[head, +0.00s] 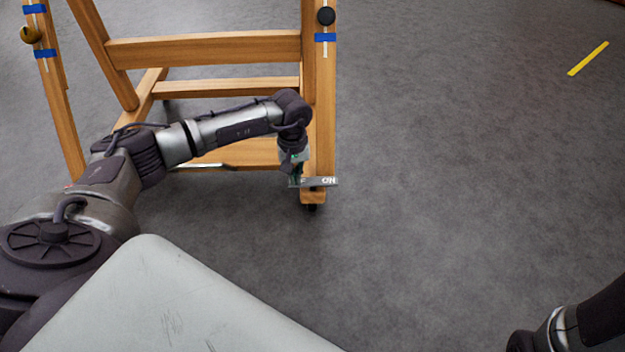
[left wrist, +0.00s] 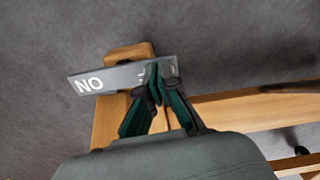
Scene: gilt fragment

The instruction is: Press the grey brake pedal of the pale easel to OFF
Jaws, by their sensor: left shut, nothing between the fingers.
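The pale easel (head: 205,48) is a wooden frame standing on the grey floor. Its grey brake pedal (head: 325,182) is at the foot of the right leg, just above a dark caster, with the letters ON showing. In the left wrist view the pedal (left wrist: 108,79) reads ON upside down; the lettering at its other end is mostly covered by my fingertips. My left gripper (head: 295,180) is shut and empty, its tips pointing down at the pedal's left end. In the left wrist view the gripper (left wrist: 154,84) overlaps that end; I cannot tell whether it touches.
A black knob (head: 326,16) and blue tape sit on the right upright, a brass-coloured knob (head: 30,34) on the left one. A yellow strip (head: 588,58) lies on the floor at right.

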